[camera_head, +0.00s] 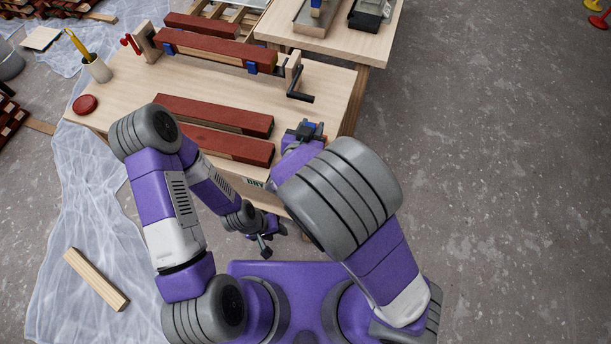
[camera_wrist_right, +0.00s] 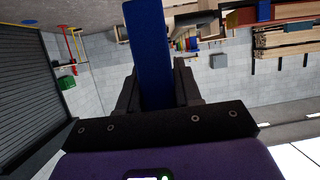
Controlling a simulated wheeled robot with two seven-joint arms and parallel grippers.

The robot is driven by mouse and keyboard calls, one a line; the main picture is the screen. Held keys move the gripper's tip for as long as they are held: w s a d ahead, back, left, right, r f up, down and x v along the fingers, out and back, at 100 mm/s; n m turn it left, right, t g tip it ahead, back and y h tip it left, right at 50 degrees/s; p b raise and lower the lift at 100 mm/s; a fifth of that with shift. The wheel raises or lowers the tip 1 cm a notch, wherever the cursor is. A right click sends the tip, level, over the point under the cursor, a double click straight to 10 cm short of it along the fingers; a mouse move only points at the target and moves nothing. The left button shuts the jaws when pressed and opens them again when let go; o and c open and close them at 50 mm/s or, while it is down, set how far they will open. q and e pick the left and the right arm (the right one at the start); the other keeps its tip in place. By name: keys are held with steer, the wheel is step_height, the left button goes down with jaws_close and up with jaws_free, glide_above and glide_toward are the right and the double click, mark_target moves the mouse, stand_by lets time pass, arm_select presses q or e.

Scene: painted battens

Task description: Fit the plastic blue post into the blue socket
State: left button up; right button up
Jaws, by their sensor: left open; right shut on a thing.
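My right gripper (camera_head: 304,132) is shut on the blue post (camera_wrist_right: 148,45), a long flat-sided bar that stands out between the fingers in the right wrist view. In the head view only a small blue bit of the post (camera_head: 311,125) shows, near the right front corner of the workbench; my arm hides much there. Blue pieces (camera_head: 252,68) (camera_head: 168,48) sit on the clamped red batten. Another blue piece (camera_head: 316,4) is at the top edge on the back table. I cannot tell which is the blue socket. My left gripper (camera_head: 266,246) is open and empty, low before the bench.
Red battens (camera_head: 215,113) lie across the workbench (camera_head: 115,110). A clamp with a black crank (camera_head: 295,85) stands at its right. A pencil cup (camera_head: 97,69) and a red lid (camera_head: 85,105) are at its left. The floor at right is clear; a wooden batten (camera_head: 95,279) lies on plastic sheeting.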

steer(key=shift+s+a+f+h, duration=0.15)
steer(key=shift+s+a+f, duration=0.1)
steer(key=shift+s+f, duration=0.25)
steer(key=shift+s+a+f+h, duration=0.2)
steer(key=shift+s+f, duration=0.15)
steer(key=shift+s, duration=0.2)
steer(key=shift+m, duration=0.3)
step_height(320, 180, down, 6)
steer(key=b, duration=0.3)
steer(key=shift+s+r, duration=0.1)
steer(key=shift+f+b, duration=0.95)
steer(key=shift+f, duration=1.05)
steer(key=shift+f, duration=0.15)
steer(key=o, duration=1)
steer(key=shift+o, duration=0.2)
